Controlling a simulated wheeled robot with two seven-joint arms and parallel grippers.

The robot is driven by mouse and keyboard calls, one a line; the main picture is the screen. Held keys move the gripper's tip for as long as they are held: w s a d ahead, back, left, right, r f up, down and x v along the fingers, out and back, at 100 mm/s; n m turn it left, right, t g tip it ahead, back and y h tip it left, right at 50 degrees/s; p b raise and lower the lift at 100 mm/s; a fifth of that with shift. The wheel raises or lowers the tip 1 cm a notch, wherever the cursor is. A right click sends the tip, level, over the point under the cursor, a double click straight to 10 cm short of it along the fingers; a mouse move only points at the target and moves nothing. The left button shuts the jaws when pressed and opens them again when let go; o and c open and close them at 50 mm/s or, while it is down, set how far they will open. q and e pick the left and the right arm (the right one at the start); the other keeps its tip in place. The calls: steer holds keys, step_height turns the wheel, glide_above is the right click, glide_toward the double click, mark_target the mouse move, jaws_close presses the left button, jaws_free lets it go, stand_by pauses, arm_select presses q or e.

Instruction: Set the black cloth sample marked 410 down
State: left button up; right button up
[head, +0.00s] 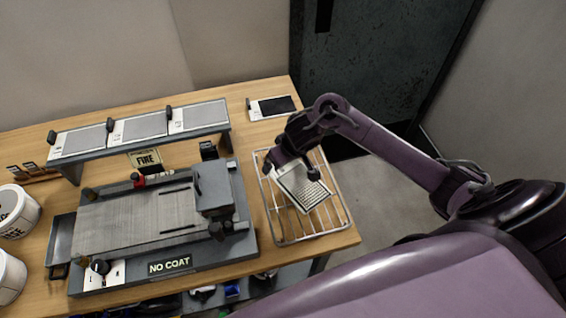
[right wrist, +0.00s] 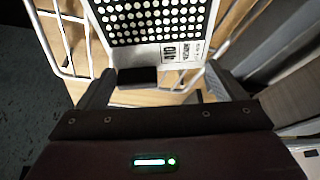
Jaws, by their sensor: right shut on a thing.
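The sample marked 410 (right wrist: 155,22) is a pale card with a black, white-dotted patch and a printed label. In the head view the sample (head: 302,189) lies tilted over the wire rack (head: 283,240); I cannot tell whether it touches the wires. A black tab (right wrist: 137,77) is at its near edge in the right wrist view. My right gripper (head: 291,157) is at the card's back edge and is shut on the sample. My left gripper is not in view.
Another card with a black patch (head: 272,107) lies at the table's back right. A grey coating machine (head: 150,222) stands left of the rack. A raised grey shelf (head: 205,132) holds several grey-patched cards. White tubs (head: 16,212) stand at far left. Bare wood shows behind the rack.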

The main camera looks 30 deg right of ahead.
mark_target(293, 176)
steer(key=shift+f, duration=0.55)
steer(key=o, duration=0.7)
steer(key=shift+f, duration=0.15)
steer(key=shift+o, duration=0.2)
steer(key=shift+r, duration=0.45)
steer(key=p+v, duration=0.3)
steer(key=v, duration=0.8)
steer(key=shift+s+r+p, duration=0.2)
steer(key=shift+p, duration=0.1)
steer(key=shift+d, duration=0.1)
